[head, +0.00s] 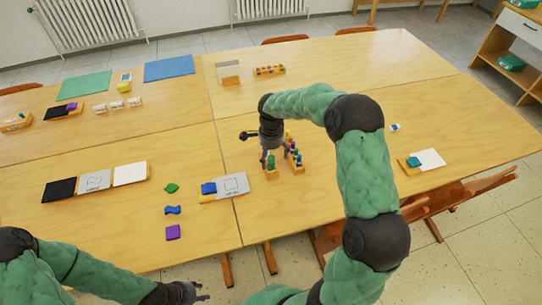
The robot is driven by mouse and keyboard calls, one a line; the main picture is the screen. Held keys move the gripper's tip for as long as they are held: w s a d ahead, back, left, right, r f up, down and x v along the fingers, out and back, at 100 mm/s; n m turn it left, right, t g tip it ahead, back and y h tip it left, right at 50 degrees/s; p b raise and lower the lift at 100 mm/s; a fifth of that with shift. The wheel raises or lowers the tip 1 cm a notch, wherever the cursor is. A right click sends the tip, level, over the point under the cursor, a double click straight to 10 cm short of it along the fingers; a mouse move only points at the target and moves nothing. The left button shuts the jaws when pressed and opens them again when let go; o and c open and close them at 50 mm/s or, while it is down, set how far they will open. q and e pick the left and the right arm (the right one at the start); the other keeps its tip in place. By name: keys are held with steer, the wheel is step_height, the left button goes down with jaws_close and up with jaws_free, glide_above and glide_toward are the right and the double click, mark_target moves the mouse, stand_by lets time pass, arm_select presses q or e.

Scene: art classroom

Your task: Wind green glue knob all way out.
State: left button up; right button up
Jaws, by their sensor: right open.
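A small green-topped piece (271,160) stands on an orange block (271,174) on the table; I take it for the green glue knob, but it is too small to be sure. My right gripper (267,158) points down over it, its fingers open and very close around or beside it; contact cannot be made out. A rack of several coloured knobs (296,158) stands just to the right, partly hidden by my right arm. My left gripper (203,292) is low at the bottom edge, away from these things, and its finger opening is unclear.
A blue piece on an orange block (208,188) adjoins a grey drawing card (232,186) to the left. Another knob rack (269,71) stands farther back. The table between the racks is clear.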

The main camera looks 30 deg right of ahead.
steer(key=n+p, duration=0.1)
steer(key=n, duration=0.4)
steer(key=shift+r+p, duration=0.1)
steer(key=shift+p, duration=0.3)
steer(key=n+p, duration=0.1)
steer(key=n, duration=0.3)
steer(key=shift+n, duration=0.6)
steer(key=c, duration=1.6)
steer(key=shift+o, duration=0.2)
